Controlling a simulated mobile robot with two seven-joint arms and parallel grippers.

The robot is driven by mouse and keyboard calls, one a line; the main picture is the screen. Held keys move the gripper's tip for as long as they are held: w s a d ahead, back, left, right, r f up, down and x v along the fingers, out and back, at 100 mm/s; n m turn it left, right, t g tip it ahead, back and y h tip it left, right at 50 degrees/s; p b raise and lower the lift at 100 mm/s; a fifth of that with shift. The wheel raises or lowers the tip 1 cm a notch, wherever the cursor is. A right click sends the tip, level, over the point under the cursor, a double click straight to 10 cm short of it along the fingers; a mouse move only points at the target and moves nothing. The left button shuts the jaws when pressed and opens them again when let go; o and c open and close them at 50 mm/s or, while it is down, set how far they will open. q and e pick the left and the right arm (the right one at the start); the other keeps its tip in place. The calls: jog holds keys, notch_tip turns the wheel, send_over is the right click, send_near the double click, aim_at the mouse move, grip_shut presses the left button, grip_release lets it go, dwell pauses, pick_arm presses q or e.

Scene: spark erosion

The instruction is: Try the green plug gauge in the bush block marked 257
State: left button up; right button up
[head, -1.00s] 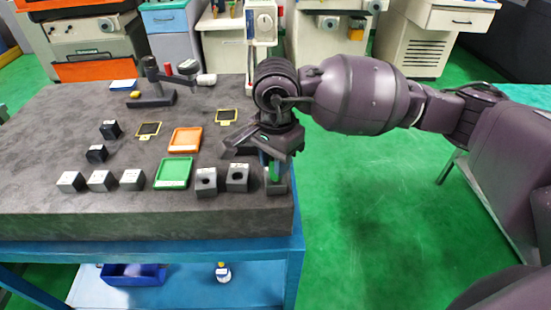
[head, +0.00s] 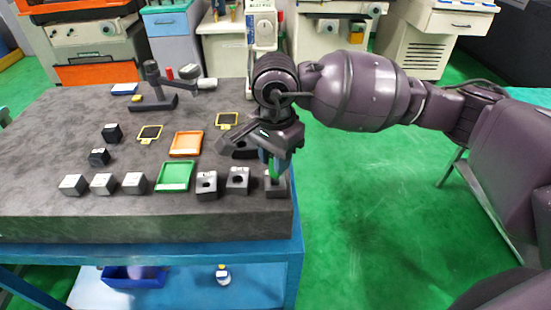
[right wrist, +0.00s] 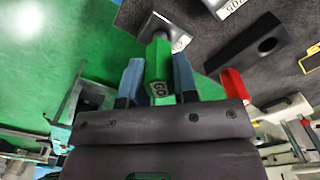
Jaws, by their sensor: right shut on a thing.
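My right gripper (head: 273,158) is shut on the green plug gauge (head: 274,171), above the rightmost block at the bench's front right corner. In the right wrist view the gauge (right wrist: 158,62) stands between the blue fingertips, with "GO" on its near end. Its far end meets the pale top of that dark bush block (right wrist: 165,30). I cannot tell whether the tip is in the bore or only above it. The number on this block is not readable. Two more bush blocks with open bores, one (head: 206,185) and another (head: 238,180), stand to its left. My left gripper is not in view.
A green tray (head: 160,188), an orange tray (head: 173,152) and several small dark blocks stand left on the grey bench (head: 60,215). A dark piece with a hole (right wrist: 250,48) and a red part (right wrist: 235,85) are near my gripper. The bench edge is just right of the block.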

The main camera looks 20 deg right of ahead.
jog(key=shift+r, duration=0.65)
jog(key=shift+r+p, duration=0.45)
jog(key=shift+r, duration=0.55)
